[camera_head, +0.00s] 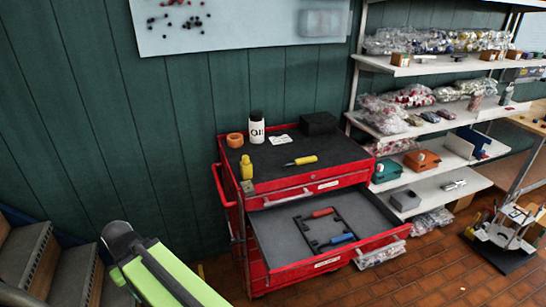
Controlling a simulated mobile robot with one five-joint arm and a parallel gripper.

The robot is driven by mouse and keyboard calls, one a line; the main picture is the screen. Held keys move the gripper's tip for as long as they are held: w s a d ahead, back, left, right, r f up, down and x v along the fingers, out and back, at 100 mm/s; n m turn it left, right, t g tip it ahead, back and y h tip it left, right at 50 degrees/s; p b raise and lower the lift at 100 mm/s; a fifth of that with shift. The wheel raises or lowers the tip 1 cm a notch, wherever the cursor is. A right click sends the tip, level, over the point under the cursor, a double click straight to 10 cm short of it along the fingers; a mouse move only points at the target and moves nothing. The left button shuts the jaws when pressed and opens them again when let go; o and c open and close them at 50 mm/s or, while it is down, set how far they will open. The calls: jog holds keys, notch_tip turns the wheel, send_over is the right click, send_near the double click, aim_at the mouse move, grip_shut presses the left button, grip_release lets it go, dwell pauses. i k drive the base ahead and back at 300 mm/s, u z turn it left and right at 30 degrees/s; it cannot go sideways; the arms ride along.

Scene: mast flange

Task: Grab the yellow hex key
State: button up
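A tool with a yellow handle (305,161) and a short dark shaft lies on the dark top of the red tool cart (293,195), toward the front. The shaft points left; its tip is too small to tell if it is a hex key. In the open drawer (275,245) below lie a red-handled tool (322,213) and a blue-handled tool (342,239) with thin dark angled bars around them. No yellow handle shows in the drawer. A green and dark part of my arm shows at the lower left, away from the cart. My gripper's fingers are not visible.
On the cart top stand a white bottle (257,128), an orange ring (234,140), a black box (318,123) and a small yellow bottle (246,167). The drawer juts forward. Loaded shelves (440,125) stand right, steps (40,265) left. Brick floor is clear in front.

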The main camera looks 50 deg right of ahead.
aim_at(311, 159)
jog(key=z, duration=1.75)
jog(key=k, duration=0.9)
jog(key=i, duration=0.9)
jog(key=u, duration=0.9)
jog(key=i, duration=1.05)
jog(key=z, duration=0.1)
